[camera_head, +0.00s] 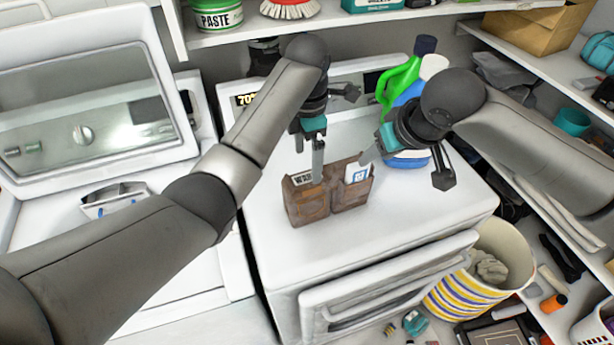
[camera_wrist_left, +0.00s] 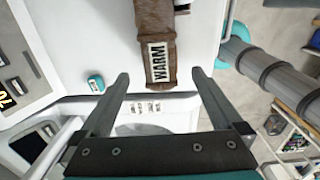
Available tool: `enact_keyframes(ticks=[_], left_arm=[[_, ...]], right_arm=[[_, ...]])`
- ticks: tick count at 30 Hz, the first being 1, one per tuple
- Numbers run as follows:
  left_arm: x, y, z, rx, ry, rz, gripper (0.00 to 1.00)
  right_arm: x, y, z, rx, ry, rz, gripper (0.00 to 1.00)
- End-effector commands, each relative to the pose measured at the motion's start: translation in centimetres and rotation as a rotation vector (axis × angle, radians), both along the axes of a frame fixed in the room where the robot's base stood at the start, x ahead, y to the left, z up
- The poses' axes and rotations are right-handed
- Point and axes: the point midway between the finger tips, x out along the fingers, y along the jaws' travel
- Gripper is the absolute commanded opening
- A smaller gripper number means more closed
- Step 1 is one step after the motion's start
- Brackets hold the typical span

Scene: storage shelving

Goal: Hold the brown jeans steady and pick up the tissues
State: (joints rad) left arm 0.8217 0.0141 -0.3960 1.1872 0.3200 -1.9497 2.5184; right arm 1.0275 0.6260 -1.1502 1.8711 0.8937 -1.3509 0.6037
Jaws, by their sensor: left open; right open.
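The brown jeans (camera_head: 308,207) look like a brown pouch standing on the white dryer top, with two open pockets. A label reading WARM shows at the left pocket. A white and blue packet, seemingly the tissues (camera_head: 357,173), sticks out of the right pocket. My left gripper (camera_head: 310,167) is open, pointing down over the left pocket. In the left wrist view, the jeans' labelled end (camera_wrist_left: 158,65) appears between its spread fingers, with gaps on both sides. My right gripper (camera_head: 367,157) is open, beside the tissues' upper right; contact cannot be told.
Detergent bottles (camera_head: 402,88) stand behind my right gripper. The open washer (camera_head: 85,95) is at left, and a striped basket (camera_head: 478,270) stands at the dryer's right front. Shelves (camera_head: 560,75) run along the right. The dryer top in front of the jeans is clear.

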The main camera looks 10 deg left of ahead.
Motion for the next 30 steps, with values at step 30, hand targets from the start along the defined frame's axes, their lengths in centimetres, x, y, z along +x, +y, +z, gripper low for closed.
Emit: enact_keyframes(ticks=[30], left_arm=[[0.0,0.1,-14.1,0.001,-0.001,0.000,1.00]], right_arm=[[0.0,0.0,0.0,0.000,0.000,0.000,0.50]])
